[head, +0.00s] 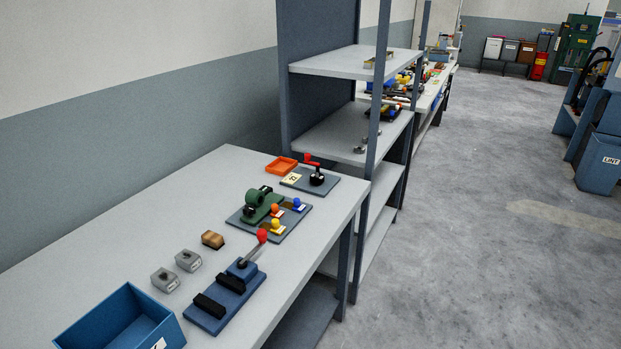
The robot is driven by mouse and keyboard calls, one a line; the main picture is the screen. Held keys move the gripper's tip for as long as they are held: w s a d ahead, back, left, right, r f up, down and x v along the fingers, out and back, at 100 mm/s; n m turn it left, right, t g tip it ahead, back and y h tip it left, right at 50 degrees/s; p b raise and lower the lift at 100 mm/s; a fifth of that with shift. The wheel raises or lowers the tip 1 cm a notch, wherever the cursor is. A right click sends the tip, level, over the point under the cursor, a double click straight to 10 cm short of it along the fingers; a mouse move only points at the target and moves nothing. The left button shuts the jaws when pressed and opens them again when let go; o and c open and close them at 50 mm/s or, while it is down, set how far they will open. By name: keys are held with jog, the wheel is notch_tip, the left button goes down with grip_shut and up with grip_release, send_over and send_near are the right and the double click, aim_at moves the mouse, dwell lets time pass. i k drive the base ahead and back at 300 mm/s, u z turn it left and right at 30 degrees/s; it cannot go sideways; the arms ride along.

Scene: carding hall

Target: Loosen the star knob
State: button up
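A small round black knob (317,179), which looks like the star knob, stands on a grey-blue plate (329,187) near the far end of the workbench. Its lobes are too small to make out. A red piece (309,158) shows just behind it. A pale label (292,179) with dark marks lies on the left part of the plate. My gripper is not in view, and nothing touches the knob.
A shelf rack (354,62) stands beyond. Floor at right is clear.

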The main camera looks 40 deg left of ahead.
aim_at(248, 211)
jog(key=u, duration=0.45)
jog(key=i, duration=1.05)
jog(key=u, duration=1.65)
jog(key=i, duration=0.6)
jog(key=u, duration=0.55)
